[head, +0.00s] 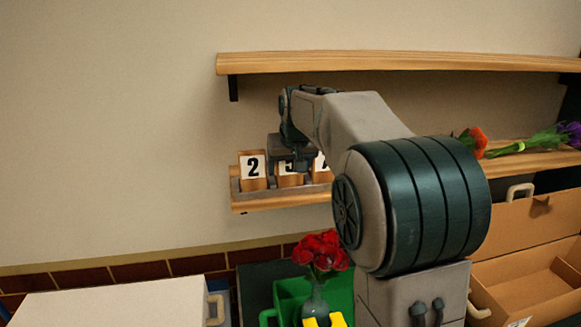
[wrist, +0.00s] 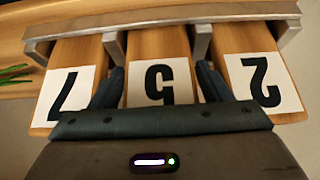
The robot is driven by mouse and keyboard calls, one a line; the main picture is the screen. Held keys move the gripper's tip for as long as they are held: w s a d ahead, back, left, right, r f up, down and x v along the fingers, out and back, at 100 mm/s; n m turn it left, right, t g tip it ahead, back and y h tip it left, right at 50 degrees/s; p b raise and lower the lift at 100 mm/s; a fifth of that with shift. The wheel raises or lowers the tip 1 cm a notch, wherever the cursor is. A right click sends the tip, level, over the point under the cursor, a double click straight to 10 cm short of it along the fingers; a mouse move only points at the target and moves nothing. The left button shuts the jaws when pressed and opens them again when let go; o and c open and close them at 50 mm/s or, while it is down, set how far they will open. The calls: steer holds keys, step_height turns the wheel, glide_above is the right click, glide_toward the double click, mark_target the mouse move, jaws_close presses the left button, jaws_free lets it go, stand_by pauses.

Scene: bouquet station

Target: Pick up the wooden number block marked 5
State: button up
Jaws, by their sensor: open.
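The wooden block marked 5 (wrist: 157,54) stands in a metal rack, between the block marked 7 (wrist: 66,88) and the block marked 2 (wrist: 262,83); the digits appear upside down in the wrist view. My gripper (wrist: 160,84) is open, with one finger on each side of the 5 block. I cannot tell whether the fingers touch it. In the head view, the 5 block (head: 289,180) is partly hidden behind my gripper (head: 294,165). The 2 block (head: 253,169) is clear to its left, and the 7 block (head: 321,168) is mostly covered by my arm.
The rack (head: 236,188) sits on the lower wooden shelf (head: 262,202), with a second shelf (head: 400,61) above my arm. Metal dividers (wrist: 200,42) separate the blocks closely. Red flowers (head: 321,251) in a vase stand below, and loose flowers (head: 473,142) lie on the shelf at right.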

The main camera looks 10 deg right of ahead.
steer(key=c, duration=0.8)
steer(key=shift+o, duration=0.3)
steer(key=shift+r, duration=0.1)
